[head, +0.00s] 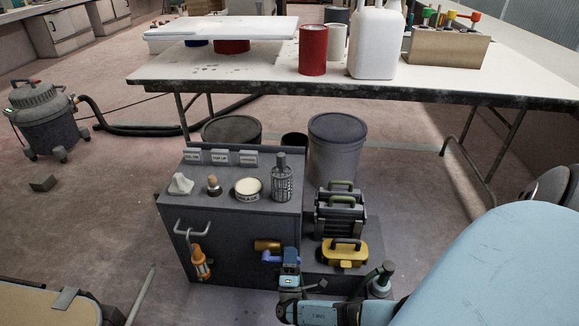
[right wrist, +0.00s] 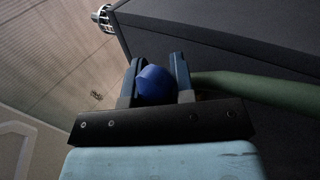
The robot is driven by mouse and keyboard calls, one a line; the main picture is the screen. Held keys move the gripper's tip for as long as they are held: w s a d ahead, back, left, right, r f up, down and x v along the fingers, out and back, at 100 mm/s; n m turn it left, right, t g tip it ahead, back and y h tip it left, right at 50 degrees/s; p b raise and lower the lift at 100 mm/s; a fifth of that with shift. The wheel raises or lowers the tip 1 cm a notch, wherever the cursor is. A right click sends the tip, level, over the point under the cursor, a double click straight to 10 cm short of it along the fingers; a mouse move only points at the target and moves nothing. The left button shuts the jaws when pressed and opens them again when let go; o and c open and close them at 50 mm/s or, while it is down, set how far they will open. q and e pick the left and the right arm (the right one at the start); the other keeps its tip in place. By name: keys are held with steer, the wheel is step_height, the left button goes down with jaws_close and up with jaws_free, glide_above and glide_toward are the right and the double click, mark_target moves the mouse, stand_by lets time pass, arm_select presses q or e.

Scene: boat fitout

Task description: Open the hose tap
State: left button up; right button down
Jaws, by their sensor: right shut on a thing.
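The hose tap has a brass body (head: 267,245) on the front of the dark grey cabinet (head: 225,240), near its right edge. Its blue handle (head: 271,257) shows just below the brass. My right gripper (head: 289,262) is at the handle's right end. In the right wrist view the rounded blue handle (right wrist: 155,84) sits between the two dark fingers of my right gripper (right wrist: 156,75), which is shut on it. The fingers hide part of the handle. My left gripper is not in view.
A green hose (right wrist: 260,88) runs right from behind the gripper in the wrist view. A yellow toolbox (head: 345,254) stands right of the tap. An orange lamp (head: 200,263) hangs from the cabinet's left handle. A white table (head: 250,75) stands behind.

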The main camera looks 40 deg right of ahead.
steer(key=shift+d+f+m+g+h, duration=0.1)
steer(key=shift+f+m+g+h, duration=0.1)
steer(key=shift+m+g+h, duration=0.4)
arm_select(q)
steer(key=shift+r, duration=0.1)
arm_select(e)
steer(key=c, duration=1)
jaws_free()
steer(key=shift+o, duration=0.2)
steer(key=shift+f, duration=0.1)
